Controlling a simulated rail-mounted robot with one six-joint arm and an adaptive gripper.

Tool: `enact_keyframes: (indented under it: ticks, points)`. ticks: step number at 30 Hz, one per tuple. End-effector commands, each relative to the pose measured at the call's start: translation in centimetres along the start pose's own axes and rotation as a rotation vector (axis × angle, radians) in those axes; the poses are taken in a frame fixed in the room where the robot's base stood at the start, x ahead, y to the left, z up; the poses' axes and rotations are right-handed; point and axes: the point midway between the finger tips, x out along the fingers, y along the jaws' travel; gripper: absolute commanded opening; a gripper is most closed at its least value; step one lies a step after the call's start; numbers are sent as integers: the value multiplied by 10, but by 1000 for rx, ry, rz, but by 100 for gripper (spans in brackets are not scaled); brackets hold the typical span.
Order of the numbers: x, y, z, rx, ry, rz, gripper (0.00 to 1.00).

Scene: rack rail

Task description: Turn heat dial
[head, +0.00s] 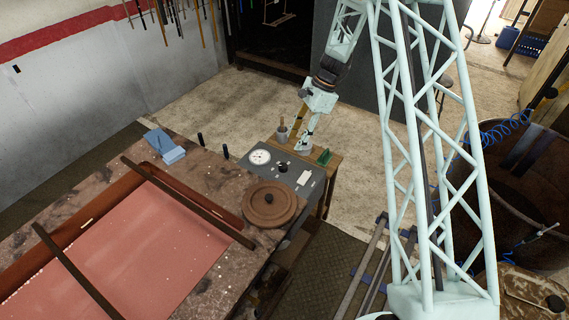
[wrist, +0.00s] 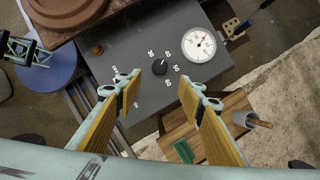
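The heat dial is a small black knob (wrist: 160,67) with a white mark, ringed by white numbers on a grey control panel (wrist: 115,65). In the head view the panel (head: 262,179) stands beside the stone-topped table, and the dark knob (head: 283,167) shows near its middle. A round white gauge (wrist: 194,43) with a red needle sits right of the knob. My gripper (wrist: 158,93) is open and empty, its yellow-padded fingers apart on either side below the knob, not touching it. In the head view my gripper (head: 305,146) is over the panel's back edge.
A round brown lid (head: 269,205) sits close beside the panel. A small wooden side table (head: 325,167) behind it holds a cup with a stick (head: 282,132) and a green object (head: 323,156). A large table with a reddish basin (head: 130,250) fills the left.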

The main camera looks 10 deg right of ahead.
Motion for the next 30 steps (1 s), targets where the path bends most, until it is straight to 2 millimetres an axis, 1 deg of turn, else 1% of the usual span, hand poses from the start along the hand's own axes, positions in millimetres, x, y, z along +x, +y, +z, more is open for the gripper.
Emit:
enact_keyframes:
  ticks: [8,14,20,30]
  points:
    - [3,0,0,-1,0,1,36]
    - [14,1,0,-2,0,2,36]
    - [33,1,1,0,-1,2,36]
    - [73,1,0,0,0,2,36]
